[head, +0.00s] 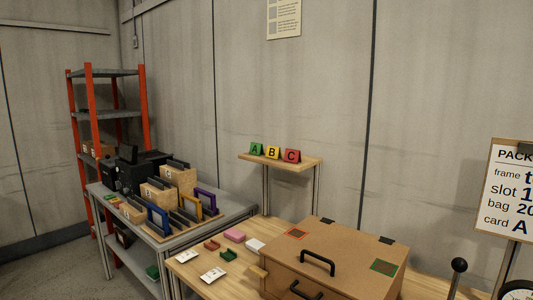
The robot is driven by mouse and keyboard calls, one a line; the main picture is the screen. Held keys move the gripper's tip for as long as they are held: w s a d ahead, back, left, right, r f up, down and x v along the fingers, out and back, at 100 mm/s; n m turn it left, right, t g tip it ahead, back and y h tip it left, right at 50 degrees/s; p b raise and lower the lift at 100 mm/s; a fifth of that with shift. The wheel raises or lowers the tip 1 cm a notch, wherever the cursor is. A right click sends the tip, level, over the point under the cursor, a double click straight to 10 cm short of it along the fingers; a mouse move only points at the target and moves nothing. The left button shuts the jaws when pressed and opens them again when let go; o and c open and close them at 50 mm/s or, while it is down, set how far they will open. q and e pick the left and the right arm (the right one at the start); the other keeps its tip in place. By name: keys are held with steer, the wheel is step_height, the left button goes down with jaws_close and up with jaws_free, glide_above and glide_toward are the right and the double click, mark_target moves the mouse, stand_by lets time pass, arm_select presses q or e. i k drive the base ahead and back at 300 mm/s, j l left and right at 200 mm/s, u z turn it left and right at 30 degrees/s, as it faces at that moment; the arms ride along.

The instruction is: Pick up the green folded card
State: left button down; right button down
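The green folded card (256,149) stands upright like a small tent, with a black letter A on its face. It is at the left end of a small raised wooden shelf (305,164) by the back wall. A yellow folded card (272,153) with B stands just right of it, and a red folded card (292,156) with C stands right of that. Neither of my grippers shows in the head view.
A brown box (338,247) with black handles stands on the wooden table in front of the shelf. Left is a grey table (223,221) with frames and wooden blocks. A sign (510,190) and a black-knobbed lever (459,265) stand at right.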

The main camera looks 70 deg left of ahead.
mark_target(255, 148)
steer(key=u, duration=2.25)
steer(key=j+z, duration=0.2)
steer(key=z, duration=0.25)
steer(key=j+z, duration=0.15)
steer(key=z, duration=0.25)
steer(key=j+z, duration=0.2)
steer(key=z, duration=0.25)
steer(key=j+z, duration=0.2)
steer(key=z, duration=0.2)
